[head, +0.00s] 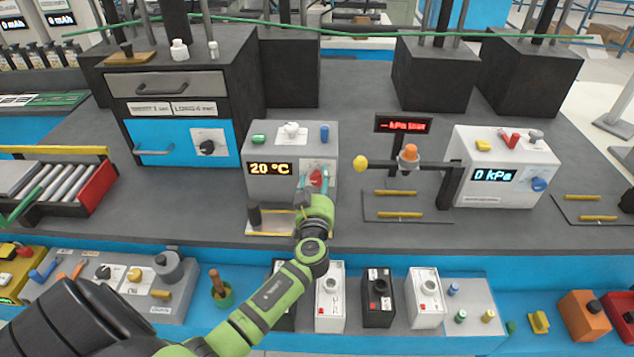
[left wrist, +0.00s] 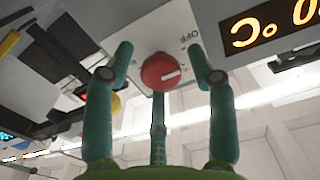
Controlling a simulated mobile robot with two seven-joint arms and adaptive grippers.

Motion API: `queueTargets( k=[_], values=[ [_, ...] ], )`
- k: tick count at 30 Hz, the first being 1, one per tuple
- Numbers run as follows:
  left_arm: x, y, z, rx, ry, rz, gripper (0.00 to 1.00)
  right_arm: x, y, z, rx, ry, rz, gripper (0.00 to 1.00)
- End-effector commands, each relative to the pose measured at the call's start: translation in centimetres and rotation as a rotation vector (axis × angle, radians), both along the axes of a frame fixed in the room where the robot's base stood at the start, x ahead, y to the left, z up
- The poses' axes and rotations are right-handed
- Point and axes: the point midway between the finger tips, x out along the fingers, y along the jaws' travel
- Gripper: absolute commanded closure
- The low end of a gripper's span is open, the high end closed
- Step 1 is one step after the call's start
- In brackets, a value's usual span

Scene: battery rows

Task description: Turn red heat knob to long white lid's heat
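The red heat knob (head: 316,178) is on the front of a grey box (head: 262,188) whose display (head: 269,168) reads 20 °C. In the left wrist view the red knob (left wrist: 160,72) has a white mark pointing right, and an OFF label (left wrist: 188,38) stands beside it. My left gripper (head: 313,190) is at the box front; in the left wrist view its green fingers (left wrist: 160,50) are open on both sides of the knob, with gaps showing. A white lid-like piece (head: 291,130) stands on the box between green and blue ones. I cannot tell which lid is long. My right gripper is not in view.
A black cabinet (head: 230,85) with a blue drawer and a SHORT/LONG label stands left of the box. A post with an orange knob (head: 409,154) and a white 0 kPa box (head: 498,190) stand to the right. Several devices line the front shelf.

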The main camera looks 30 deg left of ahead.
Motion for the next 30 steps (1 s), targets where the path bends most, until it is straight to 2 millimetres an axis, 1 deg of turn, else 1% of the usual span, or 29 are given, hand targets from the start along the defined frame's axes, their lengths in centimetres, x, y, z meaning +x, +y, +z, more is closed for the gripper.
queueTargets(
  k=[1, 2, 3, 9, 17, 23, 30],
  values=[
    [0.0, 0.0, 0.0, 0.000, 0.000, 0.000, 0.69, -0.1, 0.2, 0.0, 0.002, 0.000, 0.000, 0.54],
    [0.0, 0.0, 0.0, 0.000, 0.000, 0.000, 0.81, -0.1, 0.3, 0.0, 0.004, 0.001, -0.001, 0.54],
    [0.0, 0.0, 0.0, 0.000, 0.000, 0.000, 0.96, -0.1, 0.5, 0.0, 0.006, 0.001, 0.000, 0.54],
    [0.0, 0.0, -0.1, -0.001, 0.002, 0.000, 0.97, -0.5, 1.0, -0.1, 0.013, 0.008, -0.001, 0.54],
    [-0.1, 0.0, -0.2, 0.031, 0.022, 0.000, 0.97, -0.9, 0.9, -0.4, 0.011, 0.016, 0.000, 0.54],
    [-0.1, 0.0, -0.4, 0.123, 0.079, 0.000, 0.97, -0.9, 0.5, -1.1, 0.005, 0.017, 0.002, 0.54],
    [-0.1, 0.0, -0.5, 0.298, 0.189, -0.001, 0.97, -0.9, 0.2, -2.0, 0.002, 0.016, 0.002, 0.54]
  ],
)
